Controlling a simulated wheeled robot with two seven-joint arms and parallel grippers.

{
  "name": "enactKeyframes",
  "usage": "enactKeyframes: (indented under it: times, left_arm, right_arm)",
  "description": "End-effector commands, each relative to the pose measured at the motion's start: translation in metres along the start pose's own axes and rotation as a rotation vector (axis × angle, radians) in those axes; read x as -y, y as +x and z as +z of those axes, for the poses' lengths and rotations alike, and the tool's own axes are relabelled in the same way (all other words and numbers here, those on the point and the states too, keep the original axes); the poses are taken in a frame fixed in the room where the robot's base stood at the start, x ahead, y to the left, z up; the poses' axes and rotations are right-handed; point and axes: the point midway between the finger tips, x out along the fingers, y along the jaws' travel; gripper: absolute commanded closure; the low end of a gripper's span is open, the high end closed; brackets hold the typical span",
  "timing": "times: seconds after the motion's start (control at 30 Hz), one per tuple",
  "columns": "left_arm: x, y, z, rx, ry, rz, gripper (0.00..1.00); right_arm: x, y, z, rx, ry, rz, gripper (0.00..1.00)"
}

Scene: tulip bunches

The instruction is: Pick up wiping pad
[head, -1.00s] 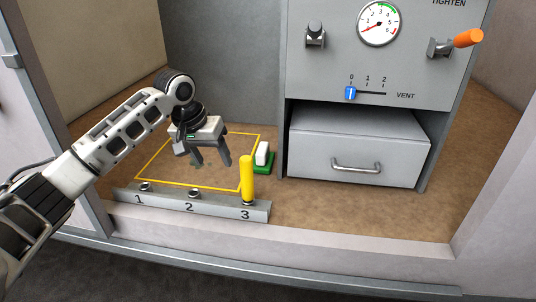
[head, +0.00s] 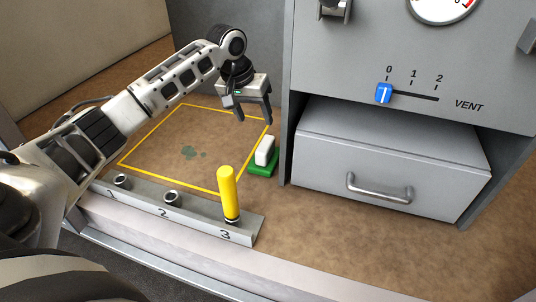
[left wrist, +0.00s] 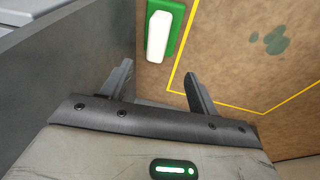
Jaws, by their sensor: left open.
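The wiping pad (head: 264,155) has a green base and a white block handle on top. It lies on the brown surface just outside the right edge of the yellow outline, beside the grey cabinet. My left gripper (head: 256,115) is open and empty, above and behind the pad. In the left wrist view the pad (left wrist: 160,32) shows beyond the fingertips, and my left gripper (left wrist: 158,82) has its fingers spread wide. The fingers are apart from the pad. My right gripper is not in view.
A green stain (head: 192,152) lies inside the yellow outline (head: 150,139). A grey rack (head: 190,210) with numbered sockets stands in front, a yellow rod (head: 228,192) upright at 3. The grey cabinet with a closed drawer (head: 385,165) and blue vent slider (head: 384,93) borders the pad's right.

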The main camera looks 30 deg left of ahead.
Motion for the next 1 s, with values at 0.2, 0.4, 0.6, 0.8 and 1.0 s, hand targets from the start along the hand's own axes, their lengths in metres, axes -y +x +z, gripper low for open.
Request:
enactKeyframes:
  times: [0.2, 0.4, 0.6, 0.8, 1.0]
  left_arm:
    - [0.0, 0.044, 0.001, 0.002, 0.0, 0.0, 0.4]
    - [-0.001, 0.057, 0.0, 0.0, 0.001, 0.0, 0.4]
    - [-0.003, 0.075, 0.005, 0.001, 0.001, -0.001, 0.4]
    - [-0.006, 0.104, 0.008, 0.0, 0.0, 0.0, 0.4]
    - [-0.006, 0.108, 0.007, -0.002, 0.001, -0.001, 0.4]
  right_arm:
    - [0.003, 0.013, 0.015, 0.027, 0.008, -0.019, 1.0]
    - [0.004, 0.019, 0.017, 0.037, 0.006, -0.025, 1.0]
    - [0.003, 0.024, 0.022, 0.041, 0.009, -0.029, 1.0]
    - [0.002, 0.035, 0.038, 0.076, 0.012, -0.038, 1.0]
    - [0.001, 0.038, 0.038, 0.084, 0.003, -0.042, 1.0]
